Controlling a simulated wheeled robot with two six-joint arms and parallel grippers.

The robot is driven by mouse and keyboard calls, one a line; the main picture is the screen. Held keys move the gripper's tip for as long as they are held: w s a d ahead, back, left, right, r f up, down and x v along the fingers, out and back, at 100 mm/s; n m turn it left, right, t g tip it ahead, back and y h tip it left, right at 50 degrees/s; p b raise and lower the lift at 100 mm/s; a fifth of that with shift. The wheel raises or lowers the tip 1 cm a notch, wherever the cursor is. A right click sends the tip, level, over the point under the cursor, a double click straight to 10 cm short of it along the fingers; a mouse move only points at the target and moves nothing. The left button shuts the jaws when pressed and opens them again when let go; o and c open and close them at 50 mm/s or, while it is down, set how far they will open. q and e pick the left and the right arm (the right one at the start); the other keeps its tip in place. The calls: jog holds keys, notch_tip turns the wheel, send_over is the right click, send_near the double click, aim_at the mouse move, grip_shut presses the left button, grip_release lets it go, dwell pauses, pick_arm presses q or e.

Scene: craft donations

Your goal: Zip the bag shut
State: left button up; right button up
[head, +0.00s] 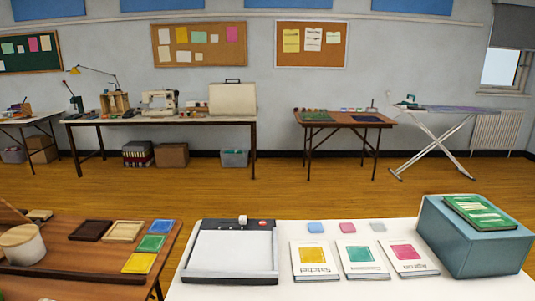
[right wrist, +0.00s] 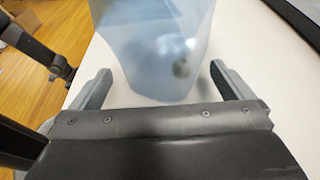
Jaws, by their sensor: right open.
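A pale blue, see-through bag (right wrist: 150,45) stands on the white table in the right wrist view. A small dark shape shows blurred through its side. Its upper end is cut off by the picture edge, and I cannot make out its zip or slider. My right gripper (right wrist: 163,86) is open, with one finger on each side of the bag's near end. I cannot tell whether either finger touches it. I cannot pick out the bag in the head view. Neither gripper shows in the head view, and my left gripper is not seen.
The white table (head: 330,291) holds a black-framed device (head: 232,252), several printed cards with colour squares, small coloured blocks, and a teal box (head: 470,245) with a green book (head: 479,212) on top. A brown table (head: 80,262) with trays stands left, across a narrow gap.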

jog(key=shift+b+x, duration=0.85)
jog(key=shift+x, duration=0.35)
jog(key=shift+b+x, duration=0.35)
jog(key=shift+x, duration=0.45)
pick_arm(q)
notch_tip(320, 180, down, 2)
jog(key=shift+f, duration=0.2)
pick_arm(e)
jog(key=shift+c, duration=0.4)
jog(key=c, duration=0.6)
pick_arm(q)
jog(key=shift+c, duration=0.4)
